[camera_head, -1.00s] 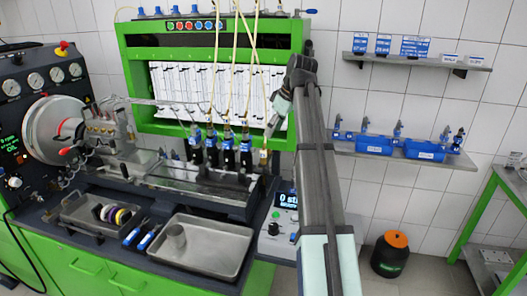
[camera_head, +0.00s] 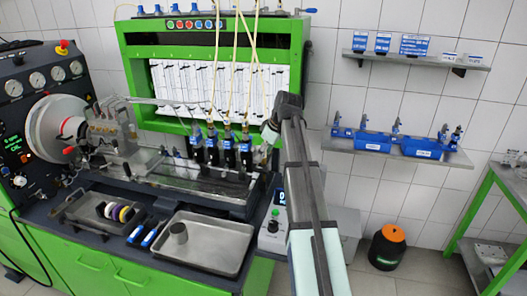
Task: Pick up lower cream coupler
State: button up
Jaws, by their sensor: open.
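Several ring-shaped parts (camera_head: 117,212) stand in a row in the small grey tray (camera_head: 75,222) at the lower left; pale, purple and yellow ones show. I cannot tell for sure which part is the lower cream coupler. Cream hoses (camera_head: 235,60) hang down to several black and blue injectors (camera_head: 229,152) on the bench. My gripper (camera_head: 262,158) is small in view, at the right end of the injector row, pointing down and to the left. It is open. Its fingertips are hard to make out, and I see nothing held.
Blue-handled tools (camera_head: 145,236) lie between the trays. A control box (camera_head: 273,232) stands right of them. Wall shelves (camera_head: 405,150) and a black bin with orange lid (camera_head: 388,247) are at the right.

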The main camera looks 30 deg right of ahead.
jog(key=shift+w+f, duration=0.15)
jog(key=shift+f, duration=0.2)
grip_shut()
notch_tip(320, 180, up, 20)
jog(key=b, duration=0.5)
dwell(0.4)
